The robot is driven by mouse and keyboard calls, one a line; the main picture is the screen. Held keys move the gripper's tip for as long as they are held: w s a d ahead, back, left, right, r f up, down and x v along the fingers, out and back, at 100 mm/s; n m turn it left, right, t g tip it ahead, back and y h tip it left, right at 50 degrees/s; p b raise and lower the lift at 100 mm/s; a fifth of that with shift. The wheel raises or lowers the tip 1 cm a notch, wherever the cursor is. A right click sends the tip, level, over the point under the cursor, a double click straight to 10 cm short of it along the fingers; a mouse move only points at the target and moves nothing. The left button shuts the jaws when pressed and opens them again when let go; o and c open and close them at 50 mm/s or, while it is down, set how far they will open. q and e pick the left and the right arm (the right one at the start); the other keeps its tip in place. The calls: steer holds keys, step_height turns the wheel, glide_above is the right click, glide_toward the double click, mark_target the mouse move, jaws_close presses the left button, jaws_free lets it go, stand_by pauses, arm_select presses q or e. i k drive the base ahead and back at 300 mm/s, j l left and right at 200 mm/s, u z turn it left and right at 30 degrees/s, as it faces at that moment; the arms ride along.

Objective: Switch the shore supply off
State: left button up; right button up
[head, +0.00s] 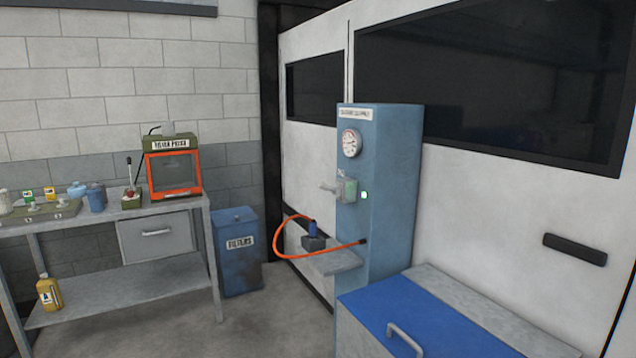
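The shore supply is a tall blue cabinet (390,200) in the head view, right of centre, standing against a white panelled wall. A label plate (355,114) and a round gauge (351,143) are on its upper front. Below the gauge is a small greenish switch box (348,190) with a grey lever (329,187) sticking out to the left. An orange cable (276,240) loops from the cabinet to a dark connector block (313,242) on a grey shelf. Neither gripper shows.
A grey workbench (110,280) with an orange-framed filter press (175,172) stands at the left. A blue filters bin (237,265) is beside it. A blue-lidded chest (420,320) stands front right. The floor (265,325) between bench and chest is clear.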

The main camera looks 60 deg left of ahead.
mark_target(325, 187)
steer(key=l+u, duration=0.1)
steer(key=u, duration=0.9)
steer(key=k+l+u, duration=0.1)
steer(key=u, duration=0.4)
